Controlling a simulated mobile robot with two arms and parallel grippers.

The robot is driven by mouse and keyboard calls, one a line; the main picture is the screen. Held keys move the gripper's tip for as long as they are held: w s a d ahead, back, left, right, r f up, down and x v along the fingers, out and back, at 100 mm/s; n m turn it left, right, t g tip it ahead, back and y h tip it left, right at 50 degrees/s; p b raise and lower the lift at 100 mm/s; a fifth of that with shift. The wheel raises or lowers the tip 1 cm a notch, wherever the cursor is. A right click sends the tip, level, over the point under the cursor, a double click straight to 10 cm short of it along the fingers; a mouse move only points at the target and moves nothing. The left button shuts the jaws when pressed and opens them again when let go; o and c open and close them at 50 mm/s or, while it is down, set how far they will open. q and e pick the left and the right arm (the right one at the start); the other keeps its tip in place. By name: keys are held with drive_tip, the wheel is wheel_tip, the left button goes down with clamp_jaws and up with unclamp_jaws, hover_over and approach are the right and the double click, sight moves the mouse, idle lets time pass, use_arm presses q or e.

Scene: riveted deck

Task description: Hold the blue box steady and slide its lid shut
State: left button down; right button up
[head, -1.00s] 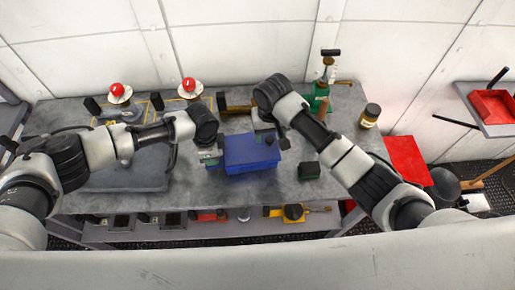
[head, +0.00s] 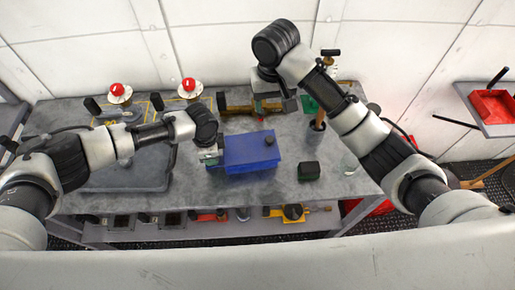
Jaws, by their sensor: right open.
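The blue box (head: 250,166) stands on the grey workbench. Its blue lid (head: 245,146) lies over the top, with a small dark knob (head: 268,141) near the back right. I cannot tell whether the lid is fully shut. My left gripper (head: 211,157) is at the box's left end, apparently touching it; its fingers are too small to read. My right gripper (head: 275,106) is open and raised behind the box, apart from lid and knob.
A dark green block (head: 309,171) sits right of the box. Two red-topped devices (head: 188,88) stand at the back left. A brass-coloured part (head: 237,104) lies behind the box. The bench (head: 285,188) is clear in front of it.

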drive_tip(key=shift+r, duration=0.4)
use_arm(q)
drive_tip(key=c, duration=0.7)
unclamp_jaws()
drive_tip(key=shift+c, duration=0.2)
